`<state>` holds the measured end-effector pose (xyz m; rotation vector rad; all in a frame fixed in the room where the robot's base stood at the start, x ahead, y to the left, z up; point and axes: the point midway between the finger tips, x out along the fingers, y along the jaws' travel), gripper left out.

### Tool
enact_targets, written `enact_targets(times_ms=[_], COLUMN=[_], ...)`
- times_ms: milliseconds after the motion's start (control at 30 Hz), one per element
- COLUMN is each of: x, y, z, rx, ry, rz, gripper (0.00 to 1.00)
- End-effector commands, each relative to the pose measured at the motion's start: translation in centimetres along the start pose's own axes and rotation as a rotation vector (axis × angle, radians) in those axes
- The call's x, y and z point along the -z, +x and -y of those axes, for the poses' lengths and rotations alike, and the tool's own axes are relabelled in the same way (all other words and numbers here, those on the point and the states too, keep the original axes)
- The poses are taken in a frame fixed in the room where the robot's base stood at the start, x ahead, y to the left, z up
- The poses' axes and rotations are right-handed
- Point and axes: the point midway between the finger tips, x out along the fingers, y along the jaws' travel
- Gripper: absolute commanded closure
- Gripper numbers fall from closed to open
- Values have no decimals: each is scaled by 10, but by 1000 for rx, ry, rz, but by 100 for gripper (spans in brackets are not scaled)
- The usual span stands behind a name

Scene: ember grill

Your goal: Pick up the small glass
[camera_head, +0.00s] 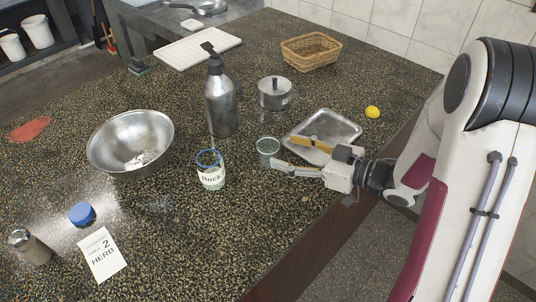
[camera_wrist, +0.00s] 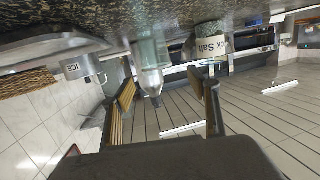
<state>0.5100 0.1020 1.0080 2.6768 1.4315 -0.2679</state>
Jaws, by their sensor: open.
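The small glass (camera_head: 268,147) is clear and stands upright on the dark speckled counter, left of the metal tray, in the head view. My gripper (camera_head: 282,152) is open, coming from the right with its fingers toward the glass. The glass is at or just beyond the fingertips; I cannot tell if it touches one. In the wrist view, which is upside down, the glass (camera_wrist: 150,48) shows between the two spread fingers (camera_wrist: 162,87), with the metal pump bottle behind it. Nothing is held.
A rock salt jar (camera_head: 210,175) stands left of the glass, and the pump bottle (camera_head: 221,105) behind it. The metal tray (camera_head: 345,122) lies beside my upper finger.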

Motion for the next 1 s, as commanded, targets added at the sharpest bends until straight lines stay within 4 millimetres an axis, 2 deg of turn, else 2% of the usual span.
enact_targets(times_ms=[233, 733, 1000], x=[0, 0, 1], y=[16, 21, 43], z=[0, 0, -4], rx=[1, 1, 2], ry=[0, 0, 0], rz=[0, 0, 1], gripper=[40, 40, 40])
